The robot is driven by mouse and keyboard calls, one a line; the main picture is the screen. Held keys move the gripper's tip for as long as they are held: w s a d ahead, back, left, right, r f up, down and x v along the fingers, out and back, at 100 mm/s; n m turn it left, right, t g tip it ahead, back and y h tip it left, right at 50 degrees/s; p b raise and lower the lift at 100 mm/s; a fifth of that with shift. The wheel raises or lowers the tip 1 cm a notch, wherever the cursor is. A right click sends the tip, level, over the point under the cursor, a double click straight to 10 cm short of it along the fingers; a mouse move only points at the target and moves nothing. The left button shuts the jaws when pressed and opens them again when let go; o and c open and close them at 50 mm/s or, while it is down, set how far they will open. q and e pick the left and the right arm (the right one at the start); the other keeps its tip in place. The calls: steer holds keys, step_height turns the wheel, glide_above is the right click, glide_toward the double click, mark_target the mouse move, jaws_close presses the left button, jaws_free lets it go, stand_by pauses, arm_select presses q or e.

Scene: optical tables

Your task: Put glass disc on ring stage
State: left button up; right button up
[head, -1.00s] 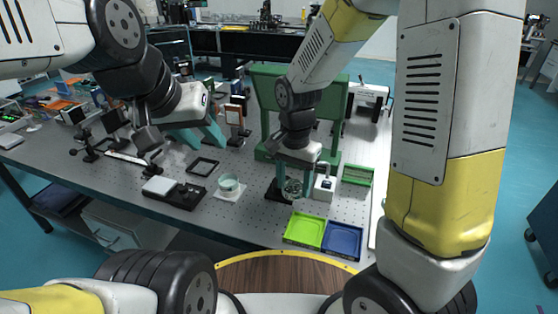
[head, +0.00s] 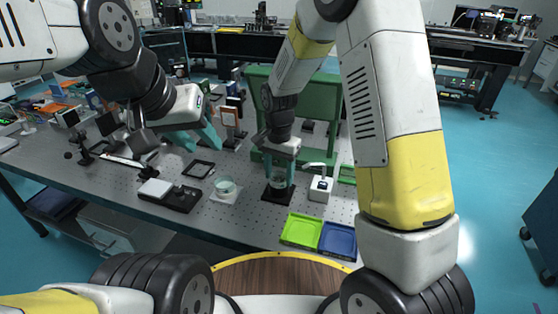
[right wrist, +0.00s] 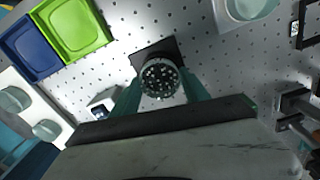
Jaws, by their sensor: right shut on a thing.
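My right gripper (head: 279,184) points down with its teal fingers shut on a round glass disc (right wrist: 160,80), which has a pale rim and a dark speckled face. The disc is between the fingertips, over the black square base of the ring stage (head: 270,197). In the right wrist view, the base's corner (right wrist: 143,56) shows beyond the disc. The ring itself is mostly hidden, and I cannot tell whether the disc touches it. My left gripper (head: 196,137) is open and empty above the table's left half.
Green (head: 301,230) and blue (head: 339,239) trays lie at the front right. A small white device (head: 320,189) stands close right of the stage. A glass dish (head: 225,186) sits on a white square to the left. A green frame (head: 325,105) rises behind.

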mark_target(279, 176)
steer(key=shift+f, duration=0.1)
steer(key=o, duration=1.5)
step_height(279, 176, up, 12)
steer(key=s+d+r+n+t+y, duration=0.2)
steer(key=s+d+r, duration=0.5)
steer(key=d+r, duration=0.15)
steer(key=s+d+r+n+t, duration=0.2)
steer(key=s, duration=0.4)
steer(key=s+d+r+n+t, duration=0.1)
steer(key=s+d+n+t, duration=0.1)
steer(key=s, duration=0.4)
steer(key=shift+s+d+r, duration=0.35)
steer(key=shift+d+r, duration=0.05)
steer(key=shift+d, duration=0.45)
